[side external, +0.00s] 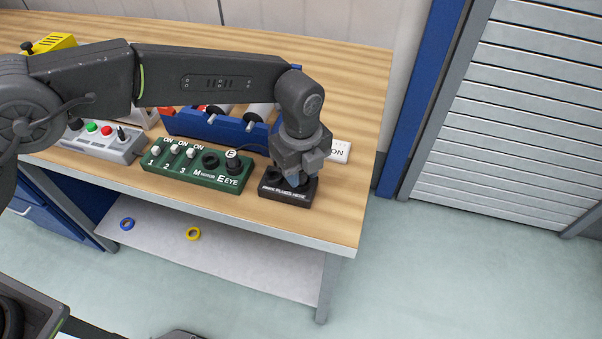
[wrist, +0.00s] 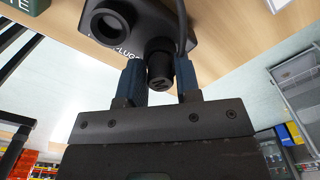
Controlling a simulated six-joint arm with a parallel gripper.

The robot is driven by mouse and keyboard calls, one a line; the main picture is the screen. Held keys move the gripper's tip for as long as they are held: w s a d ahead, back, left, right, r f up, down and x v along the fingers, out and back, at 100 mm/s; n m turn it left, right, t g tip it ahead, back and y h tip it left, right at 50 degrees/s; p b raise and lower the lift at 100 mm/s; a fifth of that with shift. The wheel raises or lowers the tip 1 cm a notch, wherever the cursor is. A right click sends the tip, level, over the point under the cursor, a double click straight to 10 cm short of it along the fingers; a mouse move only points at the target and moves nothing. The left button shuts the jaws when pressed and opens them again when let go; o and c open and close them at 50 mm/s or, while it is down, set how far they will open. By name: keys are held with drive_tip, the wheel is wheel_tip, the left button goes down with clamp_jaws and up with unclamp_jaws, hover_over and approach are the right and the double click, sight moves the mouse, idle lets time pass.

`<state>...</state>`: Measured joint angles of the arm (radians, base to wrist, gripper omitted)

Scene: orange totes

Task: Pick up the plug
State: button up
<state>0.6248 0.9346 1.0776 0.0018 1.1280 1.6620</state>
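A black plug with a pale mark on its end (wrist: 160,68) stands in the black parking block, with a second, empty-looking round socket beside it. The block (side external: 272,192) sits near the front right edge of the bench; it also shows in the wrist view (wrist: 88,22). My gripper (side external: 295,180) is down over the block and hides the plug in the side view. In the wrist view its two blue fingers (wrist: 160,80) stand on either side of the plug, close to it, with what look like thin gaps. The gripper looks open around the plug.
A green panel (side external: 196,176) with switches and sockets, one holding a plug, is left of the block. Behind are a blue holder (side external: 212,130) and a white ON box (side external: 339,152). A grey button box (side external: 98,140) is farther left. The bench's right end is clear.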

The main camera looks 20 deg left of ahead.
drive_tip(key=c, duration=0.5)
drive_tip(key=shift+r, duration=0.15)
drive_tip(key=shift+r, duration=0.2)
wheel_tip(320, 180, up, 4)
drive_tip(key=shift+f, duration=0.25)
drive_tip(key=w+a+r, duration=0.2)
drive_tip(key=a+r, duration=0.5)
drive_tip(key=a, duration=0.4)
drive_tip(key=shift+a, duration=0.25)
